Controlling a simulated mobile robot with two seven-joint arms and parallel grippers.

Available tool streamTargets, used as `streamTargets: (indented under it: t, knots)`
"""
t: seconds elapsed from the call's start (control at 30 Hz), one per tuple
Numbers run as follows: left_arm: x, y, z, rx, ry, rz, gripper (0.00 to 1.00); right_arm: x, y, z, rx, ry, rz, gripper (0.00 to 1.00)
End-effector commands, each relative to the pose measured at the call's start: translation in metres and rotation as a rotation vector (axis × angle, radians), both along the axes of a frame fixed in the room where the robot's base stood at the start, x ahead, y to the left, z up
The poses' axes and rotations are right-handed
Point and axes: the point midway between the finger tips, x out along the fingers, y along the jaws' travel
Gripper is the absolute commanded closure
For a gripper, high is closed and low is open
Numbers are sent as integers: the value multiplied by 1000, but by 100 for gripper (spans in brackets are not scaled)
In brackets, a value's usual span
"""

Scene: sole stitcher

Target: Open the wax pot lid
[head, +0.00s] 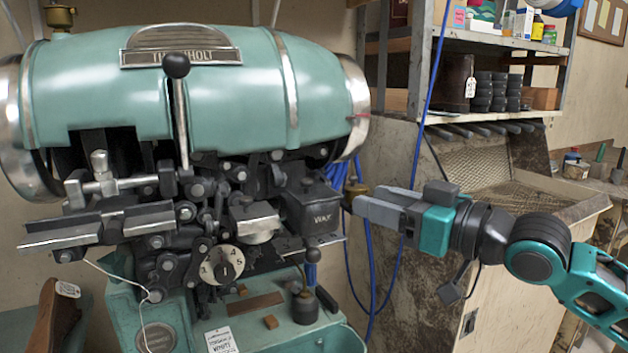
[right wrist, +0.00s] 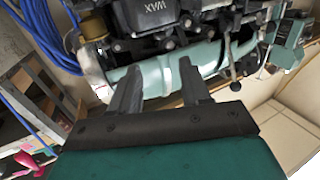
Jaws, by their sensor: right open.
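The wax pot (head: 322,216) is a dark box with "WAX" on its front, on the right side of the green stitching machine (head: 205,90). Its flat dark lid (head: 312,192) appears to lie down on it. My right gripper (head: 360,208) is just right of the pot, fingers pointing left toward it, open with nothing between them. In the right wrist view the gripper (right wrist: 157,78) is open, and the wax pot (right wrist: 155,12) lies beyond the fingertips at the top edge, partly cut off. My left gripper is out of view.
Blue cables (head: 375,270) hang just below and behind my right gripper. A black-knobbed lever (head: 177,68) stands at the machine's front. A dial (head: 222,265) sits left of and below the pot. A shelf unit (head: 490,40) with bottles and black rolls stands at the back right.

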Motion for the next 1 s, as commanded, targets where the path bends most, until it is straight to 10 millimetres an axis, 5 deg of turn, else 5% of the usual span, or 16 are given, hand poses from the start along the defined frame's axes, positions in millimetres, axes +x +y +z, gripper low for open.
streamTargets:
  t: [0.27, 0.7, 1.0]
  knots:
    - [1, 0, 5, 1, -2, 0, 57, 17, 17, 4, 4, -1, 3, 53]
    - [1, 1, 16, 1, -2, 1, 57, 75, 76, 4, 1, -2, 2, 53]
    - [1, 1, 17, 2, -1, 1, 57, 91, 91, 2, -1, -2, 0, 53]
